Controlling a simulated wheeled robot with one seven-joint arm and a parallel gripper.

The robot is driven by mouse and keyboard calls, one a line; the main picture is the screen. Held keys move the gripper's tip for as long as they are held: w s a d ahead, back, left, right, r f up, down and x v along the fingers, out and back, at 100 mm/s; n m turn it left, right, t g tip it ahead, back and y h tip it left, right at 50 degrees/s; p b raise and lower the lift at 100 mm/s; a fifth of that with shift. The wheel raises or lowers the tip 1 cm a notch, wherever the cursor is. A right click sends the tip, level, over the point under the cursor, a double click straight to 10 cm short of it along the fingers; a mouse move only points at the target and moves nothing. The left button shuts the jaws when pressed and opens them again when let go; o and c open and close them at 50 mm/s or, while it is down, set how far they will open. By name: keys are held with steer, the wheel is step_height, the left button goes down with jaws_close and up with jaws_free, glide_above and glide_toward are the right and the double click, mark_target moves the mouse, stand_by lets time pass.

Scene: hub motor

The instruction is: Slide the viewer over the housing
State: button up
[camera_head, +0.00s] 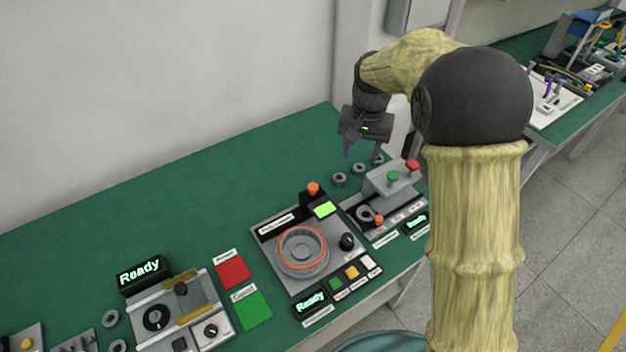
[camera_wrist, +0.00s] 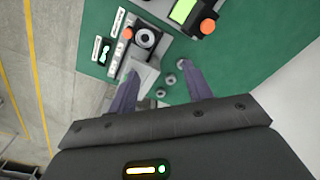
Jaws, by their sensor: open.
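A round grey housing (camera_head: 302,262) with an orange ring around its top sits on the grey station in the middle of the green table. Behind it, at the station's back corner, stands a dark upright part (camera_head: 310,196) with an orange knob and a lit green screen (camera_head: 325,209); this may be the viewer, but I cannot tell for sure. The screen also shows in the wrist view (camera_wrist: 183,10). My gripper (camera_head: 362,156) is open and empty, above the table's back right, apart from the station.
A second station (camera_head: 392,182) with green and red buttons stands right of the middle one, close to my gripper. Loose grey rings (camera_head: 338,179) lie behind it. A red square (camera_head: 233,272), a green square (camera_head: 252,310) and another station (camera_head: 182,315) are at left. The table's back left is clear.

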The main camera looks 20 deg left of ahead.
glide_above(313, 186)
steer(key=shift+r+n+g+p, duration=0.3)
steer(key=shift+p, duration=0.05)
steer(key=shift+f, duration=0.1)
step_height(313, 186, down, 17)
steer(key=p, duration=0.3)
steer(key=shift+f, duration=0.1)
steer(key=shift+c, duration=0.4)
jaws_close()
